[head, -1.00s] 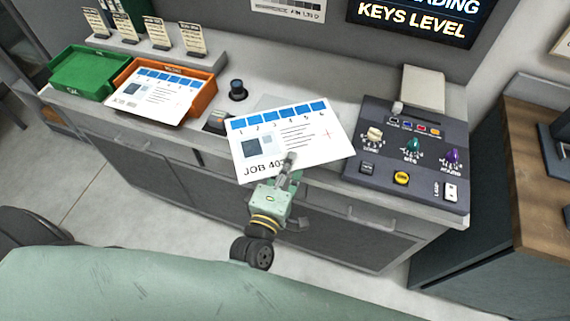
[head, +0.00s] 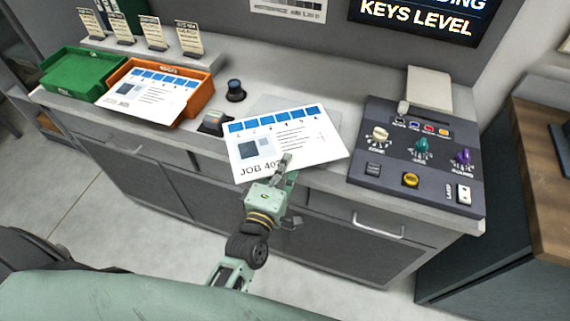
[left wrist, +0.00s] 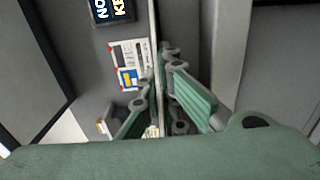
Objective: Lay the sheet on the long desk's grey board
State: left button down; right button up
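The sheet (head: 306,146), white with a row of blue numbered boxes and "JOB 407" print, is in the head view over the desk's front part. My left gripper (head: 285,165) is shut on its near edge, with one finger on top. The grey board (head: 268,102), a pale flat panel on the long desk (head: 205,147), shows just behind the sheet; the rest is hidden under it. I cannot tell whether the sheet touches it. In the left wrist view my left gripper's fingers (left wrist: 160,95) are close together. My right gripper is not in view.
A control console (head: 415,165) stands close to the sheet's right. A black knob (head: 235,91) and a small dark device (head: 213,122) are to its left. An orange tray (head: 200,98) with another printed sheet (head: 150,93) and a green tray (head: 80,72) stand farther left.

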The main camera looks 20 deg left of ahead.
pick_arm(q)
jog(key=c, duration=2.5)
grip_release()
jog(key=shift+f, duration=0.15)
jog(key=o, duration=0.5)
jog(key=shift+r, duration=0.35)
jog(key=shift+s+a+f+b, duration=0.1)
jog(key=shift+s+b, duration=0.6)
jog(key=shift+s, duration=2.3)
jog(key=shift+s+a+f+b, duration=0.1)
jog(key=shift+s+b, duration=0.6)
jog(key=shift+s, duration=2.3)
